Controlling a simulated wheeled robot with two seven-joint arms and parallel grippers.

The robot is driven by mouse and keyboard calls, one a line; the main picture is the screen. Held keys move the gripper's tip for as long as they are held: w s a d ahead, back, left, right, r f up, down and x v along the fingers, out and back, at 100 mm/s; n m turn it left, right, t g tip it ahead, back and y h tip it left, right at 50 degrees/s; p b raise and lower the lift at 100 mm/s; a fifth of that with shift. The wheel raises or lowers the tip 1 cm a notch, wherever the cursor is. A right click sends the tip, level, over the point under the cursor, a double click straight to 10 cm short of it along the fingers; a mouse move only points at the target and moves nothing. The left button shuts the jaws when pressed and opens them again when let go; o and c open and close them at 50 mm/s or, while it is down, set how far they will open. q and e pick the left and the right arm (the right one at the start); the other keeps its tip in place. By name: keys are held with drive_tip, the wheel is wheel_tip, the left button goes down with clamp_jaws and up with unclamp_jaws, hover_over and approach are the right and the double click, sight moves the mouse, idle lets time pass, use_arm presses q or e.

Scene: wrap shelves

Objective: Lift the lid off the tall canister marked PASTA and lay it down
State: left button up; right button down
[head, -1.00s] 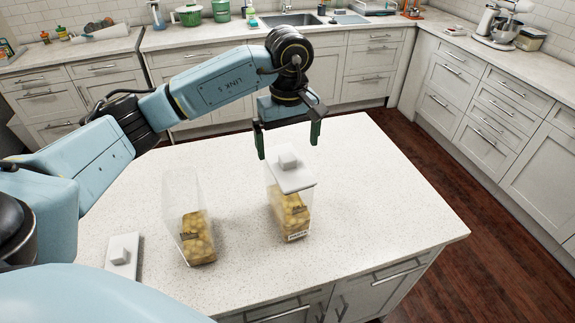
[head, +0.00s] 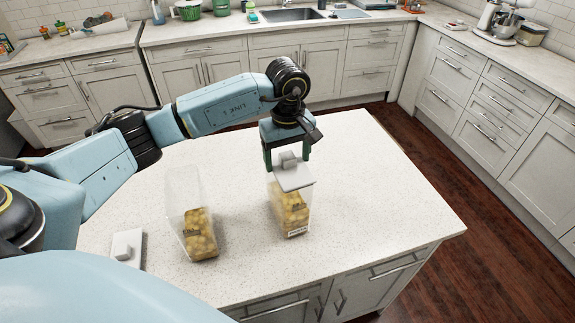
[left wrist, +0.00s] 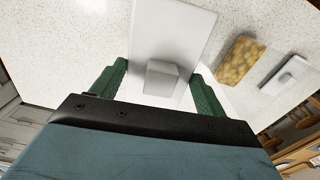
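The lidded clear canister (head: 291,208) stands upright on the island, with yellow pieces inside and a small label too blurred to read surely. Its white lid (head: 297,181) is on top, with a square knob; the lid also shows in the left wrist view (left wrist: 180,28). My left gripper (head: 288,170) is down at the lid from above. In the left wrist view its green fingers stand on either side of the knob (left wrist: 160,78), with a gap on both sides. It is open and holds nothing. My right gripper is not in view.
An open clear canister (head: 199,235) with similar contents stands to the left. A loose white lid (head: 127,247) lies left of that canister. The island top (head: 370,190) is clear to the right and behind. Counters with a sink and a mixer line the walls.

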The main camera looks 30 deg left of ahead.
use_arm(q)
drive_tip(key=c, duration=0.3)
drive_tip(key=shift+c, duration=0.2)
wheel_tip(320, 180, up, 10)
drive_tip(key=shift+r+b, duration=0.1)
drive_tip(key=shift+b, duration=0.95)
wheel_tip(320, 180, up, 3)
drive_tip(key=shift+r+p, duration=0.2)
drive_tip(key=shift+p, duration=0.75)
